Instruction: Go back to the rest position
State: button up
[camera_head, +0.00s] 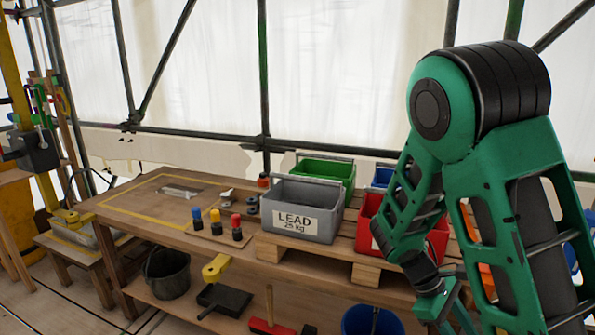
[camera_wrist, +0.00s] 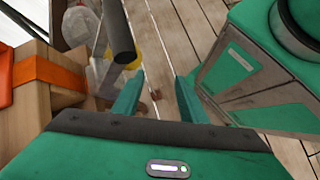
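My arm is green and black and stands bent at the right of the head view, in front of the bench's right end. My gripper (camera_wrist: 160,82) shows in the wrist view with its two green fingers apart. Only plank floor shows between the fingers, and nothing is held. In the head view the arm's lower end hangs low near the bench's front edge, and the fingertips are hard to make out there.
A wooden bench (camera_head: 150,225) bears a grey LEAD bin (camera_head: 290,192), a green bin (camera_head: 325,170) and a red bin (camera_head: 368,208), partly hidden by my arm. A blue bucket (camera_head: 371,322) is below. In the wrist view, a wooden block (camera_wrist: 35,98) with an orange band lies left.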

jog(key=a+r+m+t+y, duration=0.3)
jog(key=a+r+m+t, duration=0.15)
jog(key=r, duration=0.35)
jog(key=a+r+m+t+y, duration=0.3)
jog(key=a+r+t+y, duration=0.15)
jog(key=r, duration=0.35)
jog(key=s+d+f+m+g, duration=0.1)
jog(key=s+d+m+g, duration=0.1)
jog(key=s+d, duration=0.3)
jog(key=s+d+m+g, duration=0.2)
jog(key=s+d+m, duration=0.2)
jog(key=s, duration=0.7)
jog(key=shift+d+f+m+g, duration=0.3)
jog(key=shift+d+f+m, duration=0.1)
jog(key=shift+d, duration=0.55)
jog(key=shift+h, duration=0.25)
